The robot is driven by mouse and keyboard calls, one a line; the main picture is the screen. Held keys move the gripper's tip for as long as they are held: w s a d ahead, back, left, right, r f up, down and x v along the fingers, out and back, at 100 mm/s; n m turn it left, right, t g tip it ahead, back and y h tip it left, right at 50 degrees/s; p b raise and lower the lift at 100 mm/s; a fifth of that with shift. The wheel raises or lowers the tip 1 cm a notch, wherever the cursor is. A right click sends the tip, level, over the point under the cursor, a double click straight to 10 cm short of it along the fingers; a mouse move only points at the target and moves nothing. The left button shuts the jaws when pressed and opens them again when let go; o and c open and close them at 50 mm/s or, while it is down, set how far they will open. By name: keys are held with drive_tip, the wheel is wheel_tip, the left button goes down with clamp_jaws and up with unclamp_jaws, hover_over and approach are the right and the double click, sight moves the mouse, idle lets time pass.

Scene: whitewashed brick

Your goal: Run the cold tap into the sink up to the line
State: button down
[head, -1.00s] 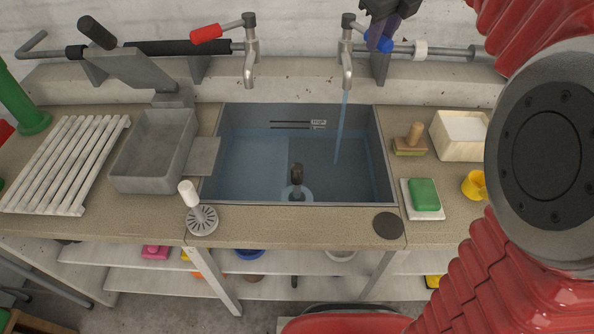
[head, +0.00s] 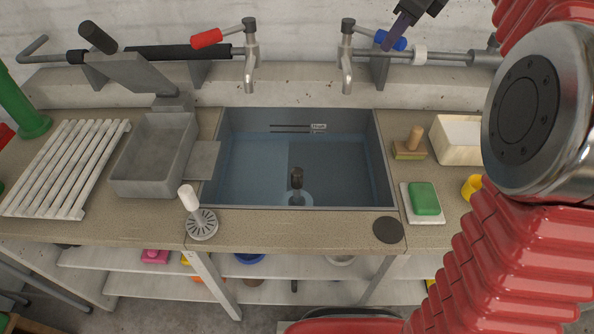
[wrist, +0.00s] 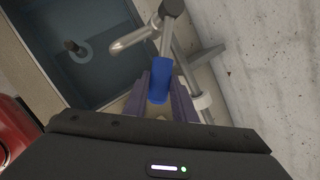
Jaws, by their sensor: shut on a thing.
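The cold tap (head: 347,60) has a blue lever (head: 392,41) that points right. No stream shows under its spout. My gripper (head: 396,38) has purple fingers on the blue lever; in the wrist view they lie on both sides of the lever (wrist: 160,82). The sink (head: 381,150) holds bluish water (head: 260,165). Dark lines with a small label (head: 318,127) mark its back wall. The water's back edge is close to the lower line; I cannot tell if it touches. A dark upright plug (head: 297,178) stands in the sink.
The hot tap with a red lever (head: 207,38) is at left. A green sponge (head: 424,198), a wooden brush (head: 410,147) and a cream box (head: 456,140) lie right of the sink. A grey tray (head: 152,155), white rack (head: 65,170) and white-handled strainer (head: 201,223) are left.

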drive_tip(key=c, duration=1.8)
unclamp_jaws()
drive_tip(key=shift+d+f, duration=0.1)
drive_tip(key=shift+f, duration=0.25)
drive_tip(key=o, duration=0.4)
drive_tip(key=shift+w+r, duration=0.1)
drive_tip(key=shift+r, duration=0.1)
drive_tip(key=shift+r, duration=0.15)
drive_tip(key=v, duration=1.3)
drive_tip(key=shift+r, duration=0.2)
